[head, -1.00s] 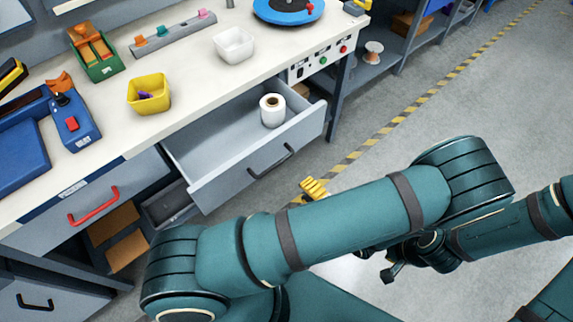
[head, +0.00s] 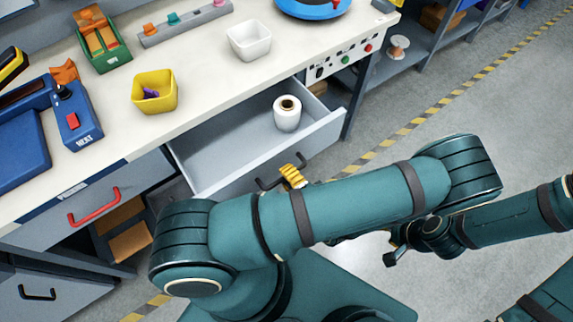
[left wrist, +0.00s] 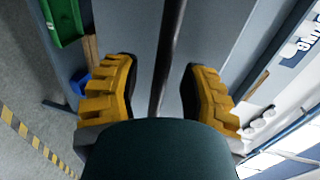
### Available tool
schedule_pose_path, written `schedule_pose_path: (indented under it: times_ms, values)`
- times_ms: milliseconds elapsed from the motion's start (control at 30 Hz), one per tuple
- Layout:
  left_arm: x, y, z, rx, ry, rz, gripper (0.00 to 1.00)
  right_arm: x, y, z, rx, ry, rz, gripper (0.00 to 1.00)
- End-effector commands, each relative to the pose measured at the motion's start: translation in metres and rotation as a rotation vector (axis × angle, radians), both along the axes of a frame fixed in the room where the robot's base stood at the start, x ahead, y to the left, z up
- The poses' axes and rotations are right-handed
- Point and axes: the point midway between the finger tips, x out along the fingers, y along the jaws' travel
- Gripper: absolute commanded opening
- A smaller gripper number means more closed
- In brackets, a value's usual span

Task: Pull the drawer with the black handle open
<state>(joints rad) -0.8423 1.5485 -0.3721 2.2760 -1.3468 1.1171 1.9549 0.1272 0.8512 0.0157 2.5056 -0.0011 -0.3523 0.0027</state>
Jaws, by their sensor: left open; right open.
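The grey drawer (head: 322,142) with the black handle (head: 266,186) is pulled out from under the worktable. A white roll (head: 287,114) stands inside it. My left gripper (head: 292,176) has yellow fingertips and is at the handle, partly hiding it. In the left wrist view, the left gripper (left wrist: 160,88) is open, with the black bar of the handle (left wrist: 171,55) between its two fingers. Gaps show on both sides of the bar. My right gripper (head: 393,262) is open, small and dark, over the floor, away from the drawer.
A drawer with a red handle (head: 93,207) is shut at the left. On the worktable (head: 205,83) stand a yellow bin (head: 154,93), a white bin (head: 249,41) and a blue control box (head: 75,115). The floor at the right is clear.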

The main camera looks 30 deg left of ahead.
Motion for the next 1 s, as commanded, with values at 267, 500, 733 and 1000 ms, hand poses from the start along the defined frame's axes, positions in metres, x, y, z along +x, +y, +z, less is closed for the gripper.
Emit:
schedule_pose_path:
  times_ms: [267, 500, 733, 1000]
  values:
    - [-0.003, 0.005, -0.002, 0.0, 0.001, -0.001, 0.43, 0.0, 0.0, -0.001, 0.0, 0.0, 0.0, 0.39]
    - [-0.003, 0.005, -0.002, 0.0, 0.0, -0.001, 0.25, 0.0, 0.0, -0.001, 0.0, 0.0, 0.0, 0.39]
    - [-0.003, 0.005, -0.002, 0.0, 0.0, -0.002, 0.0, 0.0, 0.0, 0.0, 0.0, 0.0, 0.0, 0.39]
    - [-0.012, -0.02, -0.003, -0.003, -0.001, -0.006, 0.0, 0.001, 0.0, -0.006, 0.0, -0.002, -0.001, 0.39]
